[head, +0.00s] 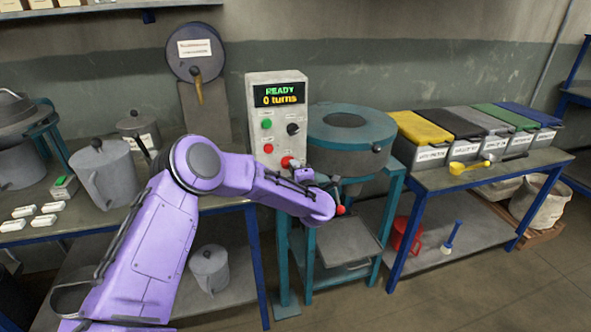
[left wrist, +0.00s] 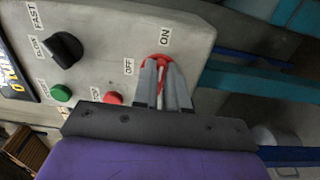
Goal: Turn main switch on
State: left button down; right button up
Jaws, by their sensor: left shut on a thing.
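The main switch is a red rotary handle low on the grey control box (head: 262,82), partly hidden by my wrist in the head view (head: 287,162). In the left wrist view the red switch (left wrist: 157,58) sits between an OFF label (left wrist: 129,67) and an ON label (left wrist: 165,36). My left gripper (left wrist: 164,72) is shut on its handle, with both grey fingers against it. The fingers hide much of the handle, so its exact angle is hard to tell. The display (head: 279,94) is lit and reads READY, 0 turns. My right gripper is not in view.
A green button (left wrist: 61,93), a red button (left wrist: 113,98) and a black FAST/SLOW knob (left wrist: 66,47) are close to my fingers. A teal-topped round machine (head: 350,130) stands right of the box. A red-ended lever (head: 340,210) is near my wrist. Lidded bins (head: 420,155) line the right table.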

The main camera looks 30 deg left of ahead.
pick_arm(q)
jog(key=c, duration=1.2)
grip_release()
jog(key=shift+o, duration=0.2)
jog(key=b+v, duration=0.1)
jog(key=v, duration=0.9)
jog(key=shift+s+d, duration=0.15)
jog(key=shift+s, duration=0.15)
